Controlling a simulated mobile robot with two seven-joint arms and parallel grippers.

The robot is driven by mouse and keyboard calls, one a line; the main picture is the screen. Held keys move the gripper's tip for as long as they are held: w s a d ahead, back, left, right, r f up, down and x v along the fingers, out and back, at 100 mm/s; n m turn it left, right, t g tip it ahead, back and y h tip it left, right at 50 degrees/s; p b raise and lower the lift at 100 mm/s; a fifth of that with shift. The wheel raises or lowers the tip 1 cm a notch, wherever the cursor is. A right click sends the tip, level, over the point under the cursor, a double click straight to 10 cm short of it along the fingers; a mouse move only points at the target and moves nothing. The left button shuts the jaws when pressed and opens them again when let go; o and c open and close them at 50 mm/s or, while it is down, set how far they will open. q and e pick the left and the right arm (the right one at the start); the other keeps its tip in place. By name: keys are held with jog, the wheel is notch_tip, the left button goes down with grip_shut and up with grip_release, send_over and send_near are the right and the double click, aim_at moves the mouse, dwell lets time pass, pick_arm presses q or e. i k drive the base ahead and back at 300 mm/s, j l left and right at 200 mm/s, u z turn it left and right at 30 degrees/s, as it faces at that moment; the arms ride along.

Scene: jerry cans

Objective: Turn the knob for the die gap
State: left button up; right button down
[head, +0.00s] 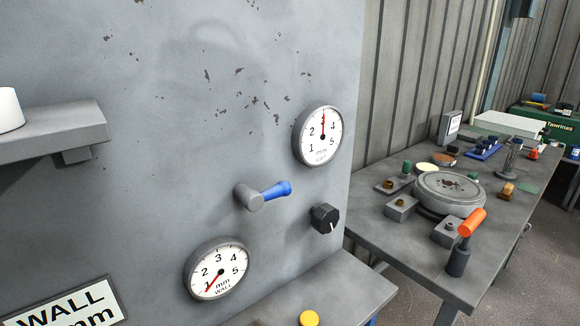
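A black faceted knob (325,218) with a white mark near its lower edge sits on the grey machine panel (150,130). Above it is a round white gauge (319,138) marked in mm, with its red needle pointing up near 3; the small word under "mm" is hard to read. A second gauge (217,271), marked "mm WALL", is at lower left, its needle pointing down-left near 1. A lever with a blue handle (275,191) sticks out to the right between the gauges. Neither of my grippers is in view, and nothing touches the knob.
A shelf (60,132) with a white cylinder (9,109) juts out at left. Below the panel is a grey ledge (345,285) with a yellow button (309,318). At right, a workbench (390,235) holds a round plate (450,190) and an orange-handled lever (472,221).

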aim_at(325, 219)
jog(key=u, duration=1.4)
jog(key=z, duration=1.2)
jog(key=i+l+u, duration=0.15)
jog(key=l+u, duration=0.15)
jog(key=l, duration=0.55)
jog(key=l+u, duration=0.3)
jog(key=l, duration=0.5)
jog(key=i, duration=0.05)
